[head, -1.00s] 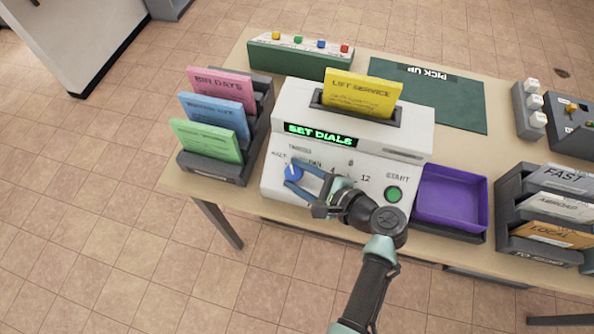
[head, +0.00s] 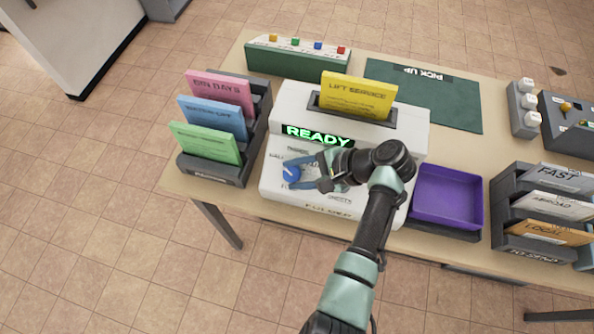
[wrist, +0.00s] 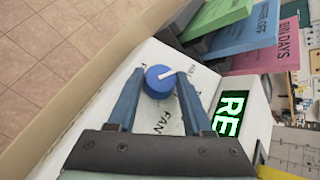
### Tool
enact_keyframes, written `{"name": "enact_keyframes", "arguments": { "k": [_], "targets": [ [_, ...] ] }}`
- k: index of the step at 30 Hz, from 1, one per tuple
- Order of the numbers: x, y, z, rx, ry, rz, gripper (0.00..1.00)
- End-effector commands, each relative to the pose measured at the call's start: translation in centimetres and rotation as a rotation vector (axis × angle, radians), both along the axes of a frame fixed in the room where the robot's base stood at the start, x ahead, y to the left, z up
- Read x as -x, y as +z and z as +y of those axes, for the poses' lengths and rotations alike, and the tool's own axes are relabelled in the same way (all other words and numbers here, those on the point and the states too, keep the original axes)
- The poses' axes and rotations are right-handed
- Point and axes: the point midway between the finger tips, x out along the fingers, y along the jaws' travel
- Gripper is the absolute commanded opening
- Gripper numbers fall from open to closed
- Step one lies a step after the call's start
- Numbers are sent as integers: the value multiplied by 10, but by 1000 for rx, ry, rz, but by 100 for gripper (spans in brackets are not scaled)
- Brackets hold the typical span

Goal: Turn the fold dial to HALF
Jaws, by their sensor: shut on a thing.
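The fold dial (head: 291,174) is a blue knob with a white pointer, at the left of the white machine's sloped front. In the wrist view, the dial (wrist: 157,84) sits between the tips of my gripper's two blue fingers. My gripper (head: 297,172) is shut on it; it also shows in the wrist view (wrist: 159,80). The pointer is angled up and left as seen from the head, toward the partly blurred HALF label. The machine's display (head: 318,135) reads READY in green. My arm hides the right part of the panel, including the START button.
A yellow LIFT SERVICE sheet (head: 357,95) stands in the machine's top slot. A rack of pink, blue and green paper stacks (head: 207,142) is at left. A purple tray (head: 447,197) and a dark rack of envelopes (head: 545,215) are at right.

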Motion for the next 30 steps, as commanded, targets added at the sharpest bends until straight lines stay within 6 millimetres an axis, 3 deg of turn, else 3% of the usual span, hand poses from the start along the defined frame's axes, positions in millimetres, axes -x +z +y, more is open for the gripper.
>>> {"name": "enact_keyframes", "arguments": {
  "k": [11, 12, 16, 26, 30],
  "targets": [
    [0, 0, 1, 2, 8, -2, 0],
    [0, 0, 1, 2, 8, -2, 54],
    [0, 0, 1, 2, 7, -1, 77],
    [0, 1, 0, 2, 5, -1, 80],
    [3, 9, -10, 3, 1, -3, 80]
  ]
}}
